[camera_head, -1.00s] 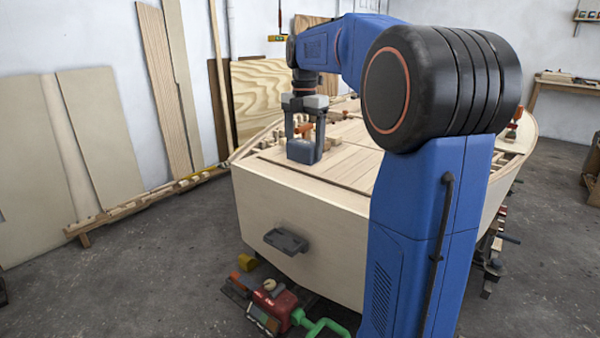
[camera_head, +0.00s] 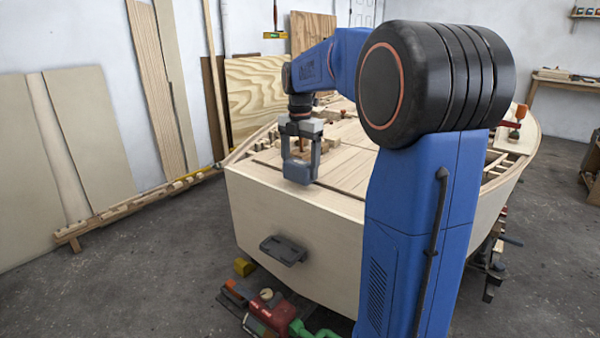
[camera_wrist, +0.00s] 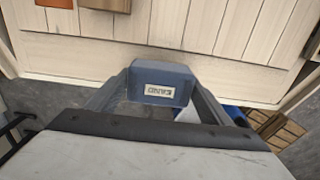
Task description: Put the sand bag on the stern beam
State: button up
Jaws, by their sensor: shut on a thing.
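My gripper (camera_head: 300,165) is shut on the sand bag (camera_head: 298,173), a small blue-grey block held between its two fingers. In the wrist view the sand bag (camera_wrist: 166,84) shows a white label with dark lettering, and the fingers flank it. The stern beam (camera_head: 262,184) is the pale strip along the near top edge of the hull. In the wrist view, the bag overlaps the outer edge of the stern beam (camera_wrist: 100,70). I cannot tell whether the bag touches the beam or hangs above it.
The planked deck (camera_head: 345,150) lies beyond the beam, with wooden blocks and an orange clamp (camera_head: 517,116) on the hull. A dark grey bracket (camera_head: 284,249) sticks out of the stern face. Tools, including a red one (camera_head: 272,308), lie on the floor below.

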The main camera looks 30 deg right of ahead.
jog(key=shift+f, duration=1.15)
jog(key=shift+f, duration=0.15)
jog(key=o, duration=1.5)
